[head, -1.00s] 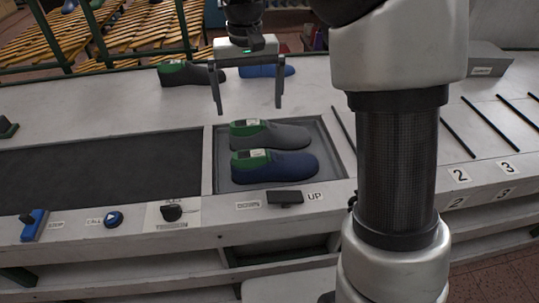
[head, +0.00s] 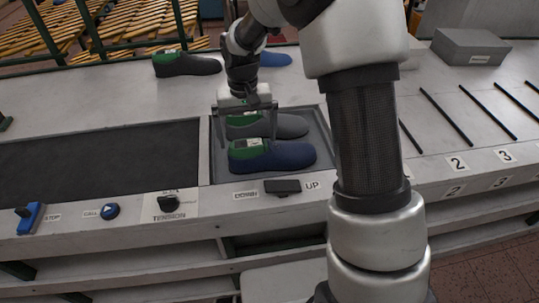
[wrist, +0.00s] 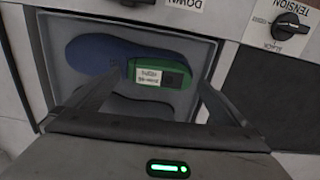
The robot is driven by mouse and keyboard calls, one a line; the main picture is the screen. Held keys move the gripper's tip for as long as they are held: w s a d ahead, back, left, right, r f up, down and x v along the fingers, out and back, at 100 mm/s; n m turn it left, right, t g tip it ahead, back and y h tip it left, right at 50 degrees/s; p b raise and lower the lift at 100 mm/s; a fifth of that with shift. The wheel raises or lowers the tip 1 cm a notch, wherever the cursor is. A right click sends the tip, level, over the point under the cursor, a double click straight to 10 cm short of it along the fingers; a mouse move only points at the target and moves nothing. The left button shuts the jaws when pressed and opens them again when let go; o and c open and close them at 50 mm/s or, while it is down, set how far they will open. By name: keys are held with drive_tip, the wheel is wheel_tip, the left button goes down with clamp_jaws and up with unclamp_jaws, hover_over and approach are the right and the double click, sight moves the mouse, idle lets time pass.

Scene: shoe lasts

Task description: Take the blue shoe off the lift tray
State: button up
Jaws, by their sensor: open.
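The blue shoe (head: 290,154), with a green heel part and a white label, lies at the near side of the recessed lift tray (head: 218,176). A grey shoe (head: 290,124) with a green heel lies beside it at the far side. My gripper (head: 248,138) is open and empty above the heel ends of the shoes. In the wrist view the blue shoe (wrist: 90,50) points left, and its green heel shows between the fingers of my gripper (wrist: 163,80). The grey shoe (wrist: 140,107) is mostly hidden behind my gripper there. I cannot tell whether a finger touches a shoe.
A DOWN/UP switch (head: 283,187) sits at the tray's front edge. A tension knob (head: 168,203), call button (head: 110,211) and blue stop lever (head: 29,217) are to the left. A dark belt (head: 100,160) lies left of the tray. Other shoes (head: 186,64) stand behind.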

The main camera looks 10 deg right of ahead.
drive_tip(key=shift+f, duration=0.35)
drive_tip(key=shift+c, duration=0.4)
drive_tip(key=shift+s, duration=0.1)
drive_tip(key=c, duration=2.1)
